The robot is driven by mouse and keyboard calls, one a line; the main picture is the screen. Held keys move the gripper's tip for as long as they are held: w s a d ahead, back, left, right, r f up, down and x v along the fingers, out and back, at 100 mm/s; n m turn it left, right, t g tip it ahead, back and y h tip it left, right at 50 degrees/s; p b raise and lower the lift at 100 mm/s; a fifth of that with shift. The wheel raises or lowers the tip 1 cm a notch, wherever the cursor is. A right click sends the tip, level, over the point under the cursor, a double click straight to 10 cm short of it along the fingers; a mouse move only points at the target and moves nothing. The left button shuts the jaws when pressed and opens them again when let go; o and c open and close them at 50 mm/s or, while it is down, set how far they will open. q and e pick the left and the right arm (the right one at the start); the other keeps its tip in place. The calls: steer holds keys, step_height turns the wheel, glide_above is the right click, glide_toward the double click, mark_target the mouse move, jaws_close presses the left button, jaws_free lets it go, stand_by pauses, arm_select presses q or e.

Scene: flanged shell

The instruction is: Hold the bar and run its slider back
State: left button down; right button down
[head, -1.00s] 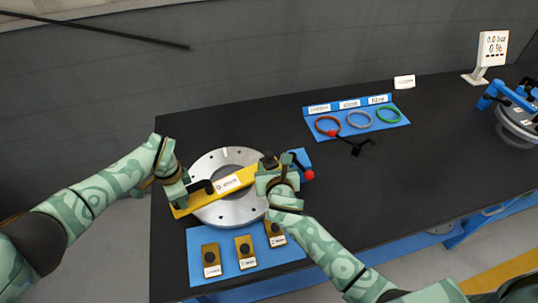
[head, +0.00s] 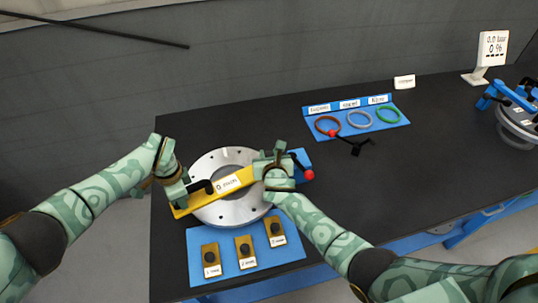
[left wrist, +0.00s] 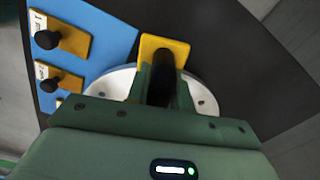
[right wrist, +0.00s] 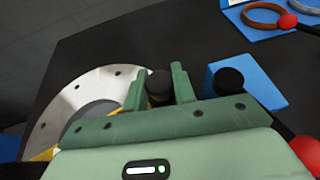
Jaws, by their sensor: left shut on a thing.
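The yellow bar (head: 236,181) lies slanted across the round grey flange (head: 217,211), its right end by a blue block (head: 301,158). My left gripper (head: 176,190) is shut on the black handle (left wrist: 162,82) near the bar's left end; the yellow end shows beyond it in the left wrist view (left wrist: 165,46). My right gripper (head: 272,162) is over the bar's right part. In the right wrist view its fingers (right wrist: 160,88) stand open on either side of a black knob (right wrist: 159,84), apparently the slider's. The slider's body is hidden.
A blue plate (head: 205,276) with several yellow knobbed pieces lies in front of the flange. A red ball-ended lever (head: 308,175) is close right of my right gripper. A blue ring tray (head: 395,121) lies behind right.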

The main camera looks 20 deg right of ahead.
steer(key=a, duration=0.2)
steer(key=s+a, duration=0.1)
steer(key=a, duration=0.3)
steer(key=shift+s+a, duration=0.25)
steer(key=shift+s, duration=0.15)
steer(key=c, duration=1.1)
jaws_free()
steer(key=shift+s, duration=0.1)
steer(key=v, duration=1.1)
steer(key=shift+s+r, duration=0.2)
steer(key=shift+s, duration=0.15)
arm_select(q)
steer(key=c, duration=1.1)
jaws_free()
steer(key=shift+c, duration=0.2)
